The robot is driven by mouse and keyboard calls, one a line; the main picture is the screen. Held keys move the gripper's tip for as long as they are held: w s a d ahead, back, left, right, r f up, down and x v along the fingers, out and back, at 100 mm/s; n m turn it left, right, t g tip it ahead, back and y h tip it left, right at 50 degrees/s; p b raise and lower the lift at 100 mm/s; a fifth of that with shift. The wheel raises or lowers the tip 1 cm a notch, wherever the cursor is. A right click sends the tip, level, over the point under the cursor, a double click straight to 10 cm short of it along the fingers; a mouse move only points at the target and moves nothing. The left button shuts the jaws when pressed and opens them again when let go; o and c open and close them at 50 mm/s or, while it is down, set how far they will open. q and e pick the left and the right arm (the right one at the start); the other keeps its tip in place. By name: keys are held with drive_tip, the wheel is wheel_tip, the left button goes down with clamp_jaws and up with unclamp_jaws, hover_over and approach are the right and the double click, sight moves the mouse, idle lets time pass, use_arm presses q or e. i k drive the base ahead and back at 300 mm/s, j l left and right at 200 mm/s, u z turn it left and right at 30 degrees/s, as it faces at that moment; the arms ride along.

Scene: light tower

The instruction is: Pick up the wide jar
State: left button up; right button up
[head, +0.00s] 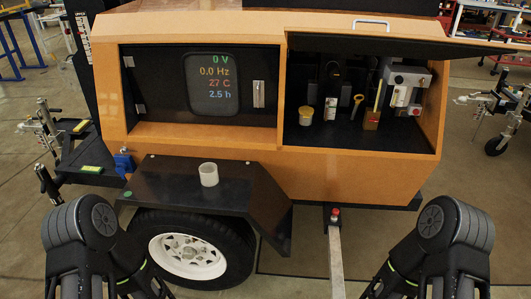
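A short, wide jar (305,117) with a yellow lid and pale body stands upright at the left of the open right compartment's floor in the head view. A white, open-topped cylinder (208,174) stands upright on the black fender above the wheel; whether it is a jar or a cup I cannot tell. Nothing of mine touches either one. Both my arms show only as dark links at the lower left and lower right corners. Neither gripper is in the frame.
The black fender (175,182) is mostly clear. A raised hatch door (390,43) hangs over the compartment. A display panel (210,82) is to the left. A metal tow bar (336,255) extends forward.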

sight(208, 174)
drive_tip(key=i+j+z, duration=0.55)
drive_tip(key=j, duration=0.15)
drive_tip(key=i+j+z, duration=0.15)
drive_tip(key=j+z, duration=0.15)
drive_tip(key=j, duration=0.15)
